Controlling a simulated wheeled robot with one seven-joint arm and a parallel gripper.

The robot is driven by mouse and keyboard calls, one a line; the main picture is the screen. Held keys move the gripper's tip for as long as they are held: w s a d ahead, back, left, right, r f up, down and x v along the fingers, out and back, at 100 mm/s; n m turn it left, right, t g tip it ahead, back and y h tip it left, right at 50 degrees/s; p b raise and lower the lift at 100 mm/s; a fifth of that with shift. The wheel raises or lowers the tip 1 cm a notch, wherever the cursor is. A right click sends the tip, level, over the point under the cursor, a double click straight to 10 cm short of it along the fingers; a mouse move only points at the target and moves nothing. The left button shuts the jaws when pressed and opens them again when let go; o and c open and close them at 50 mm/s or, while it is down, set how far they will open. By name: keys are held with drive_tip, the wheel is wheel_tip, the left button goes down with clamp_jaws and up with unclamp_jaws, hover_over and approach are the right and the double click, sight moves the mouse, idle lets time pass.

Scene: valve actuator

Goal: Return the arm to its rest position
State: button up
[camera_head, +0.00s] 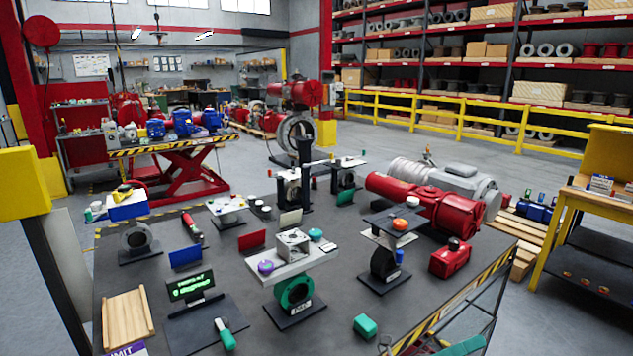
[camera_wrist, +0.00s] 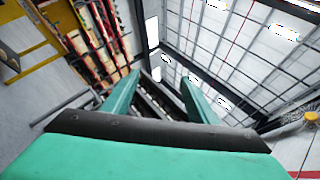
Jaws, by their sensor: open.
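My gripper (camera_wrist: 160,80) shows in the wrist view. Its two teal fingers stand apart with nothing between them, so it is open and empty. The wrist camera faces up towards the ceiling trusses and the high windows, with shelving at the upper left. In the head view I cannot clearly make out my gripper. A small teal shape shows at the bottom right edge there, and I cannot tell what it is.
A dark workbench (camera_head: 232,288) fills the front, with several valve stands, a red actuator assembly (camera_head: 425,200), a wooden slatted block (camera_head: 127,318) and a green-lit display (camera_head: 190,286). A yellow-framed cart (camera_head: 560,220) stands right. Open floor lies behind the bench.

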drive_tip(key=s+a+f+m+t+y, duration=0.7)
drive_tip(key=s+a+m+t+y, duration=0.4)
drive_tip(key=m, duration=0.7)
drive_tip(key=s+a+f+m+t+y, duration=0.85)
drive_tip(key=m+t, duration=0.35)
drive_tip(key=m, duration=0.6)
drive_tip(key=s+a+f+n+g+y, duration=0.1)
drive_tip(key=s+a+n+g+y, duration=0.1)
drive_tip(key=s+a, duration=0.4)
drive_tip(key=s+a+f+n+g+y, duration=0.2)
drive_tip(key=s+a, duration=0.5)
drive_tip(key=s, duration=0.6)
drive_tip(key=n+g+y, duration=0.1)
drive_tip(key=n+g, duration=0.1)
drive_tip(key=g, duration=0.1)
drive_tip(key=shift+s+a+f+n, duration=0.2)
drive_tip(key=shift+s+f+n, duration=0.1)
drive_tip(key=shift+n, duration=0.1)
